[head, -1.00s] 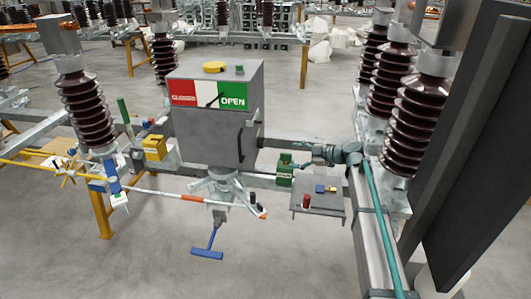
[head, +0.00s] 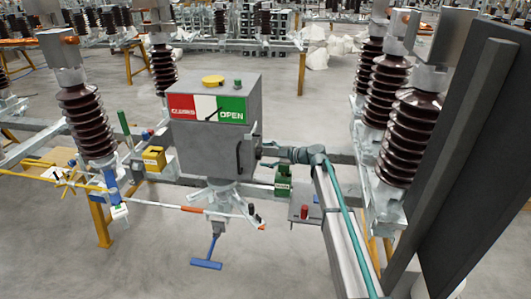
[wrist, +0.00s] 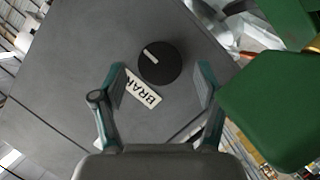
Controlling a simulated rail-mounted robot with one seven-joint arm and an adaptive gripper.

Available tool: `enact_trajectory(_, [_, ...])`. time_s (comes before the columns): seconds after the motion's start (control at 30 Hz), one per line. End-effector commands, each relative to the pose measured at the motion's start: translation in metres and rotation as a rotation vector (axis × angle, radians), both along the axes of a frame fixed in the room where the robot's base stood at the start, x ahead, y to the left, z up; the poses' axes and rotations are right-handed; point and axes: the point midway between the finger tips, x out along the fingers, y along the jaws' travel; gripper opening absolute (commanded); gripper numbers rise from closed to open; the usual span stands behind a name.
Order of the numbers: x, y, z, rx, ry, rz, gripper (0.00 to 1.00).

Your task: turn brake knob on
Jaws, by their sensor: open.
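The brake knob (wrist: 160,62) is a round black dial with a white pointer line on a grey panel in the wrist view. The pointer slants toward the upper left. A white label (wrist: 144,91), partly readable as "BRAK", lies just below it. My gripper (wrist: 161,72) is open, its teal fingers on either side of the knob in the picture, with a gap to it; I cannot tell the depth left. In the head view, my gripper (head: 264,152) is at the right side of the grey cabinet (head: 205,148). The knob is not visible there.
A large green part (wrist: 270,105) stands close to the right finger in the wrist view. In the head view, a green block (head: 283,180) and a grey tray with a red cylinder (head: 304,211) are below my arm. Brown insulators (head: 409,130) stand at the right.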

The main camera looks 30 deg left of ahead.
Motion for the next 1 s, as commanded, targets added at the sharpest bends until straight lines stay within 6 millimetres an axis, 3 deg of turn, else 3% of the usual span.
enact_trajectory(0.37, [-0.0007, 0.0049, -0.0016, 0.0, 0.0, 0.0, 0.73])
enact_trajectory(0.73, [-0.0006, 0.0047, -0.0015, 0.0, 0.0, 0.0, 0.13])
enact_trajectory(1.0, [0.0, 0.005, -0.0031, -0.009, 0.022, 0.0, 0.13])
